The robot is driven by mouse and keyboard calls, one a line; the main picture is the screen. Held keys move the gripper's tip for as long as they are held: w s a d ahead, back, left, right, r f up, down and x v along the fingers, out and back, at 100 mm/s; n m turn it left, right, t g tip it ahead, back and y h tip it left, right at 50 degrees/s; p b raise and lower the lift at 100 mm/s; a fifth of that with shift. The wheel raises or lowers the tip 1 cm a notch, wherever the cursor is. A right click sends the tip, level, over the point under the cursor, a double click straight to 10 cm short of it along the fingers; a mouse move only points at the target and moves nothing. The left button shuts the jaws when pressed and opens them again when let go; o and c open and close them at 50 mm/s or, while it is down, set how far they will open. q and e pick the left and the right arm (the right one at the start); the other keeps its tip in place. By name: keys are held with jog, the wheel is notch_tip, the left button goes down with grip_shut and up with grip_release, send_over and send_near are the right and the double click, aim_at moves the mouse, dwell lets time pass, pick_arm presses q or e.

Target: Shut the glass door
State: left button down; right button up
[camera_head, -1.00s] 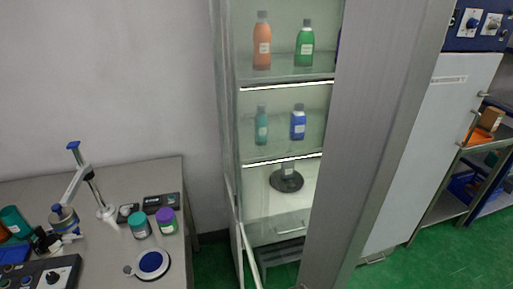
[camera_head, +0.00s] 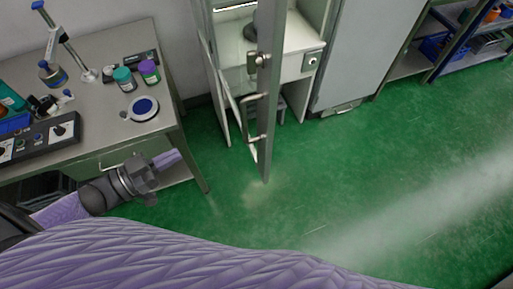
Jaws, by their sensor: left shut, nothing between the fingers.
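The glass door (camera_head: 268,105) stands open, swung out from the cabinet towards me, and shows nearly edge-on. Its metal pull handle (camera_head: 250,118) is on its left face, above the floor. The cabinet (camera_head: 232,55) is behind it, with a white inner shelf in view; its upper part is cut off. My left gripper (camera_head: 168,160) is shut and empty, in front of the table's right end. It is left of the door and apart from it and the handle. My right gripper is out of view.
The table (camera_head: 105,110) on the left holds bottles, a stand and a control box. A white cabinet (camera_head: 355,55) and shelving (camera_head: 440,45) stand at the right. Green floor (camera_head: 370,170) is clear in front of and right of the door. My purple-covered body crosses the bottom.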

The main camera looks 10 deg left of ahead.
pick_arm(q)
jog(key=w+d+h, duration=0.1)
jog(key=w+d, duration=0.9)
jog(key=shift+d+r+p, duration=0.15)
jog(key=shift+r+p, duration=0.15)
jog(key=shift+r, duration=0.1)
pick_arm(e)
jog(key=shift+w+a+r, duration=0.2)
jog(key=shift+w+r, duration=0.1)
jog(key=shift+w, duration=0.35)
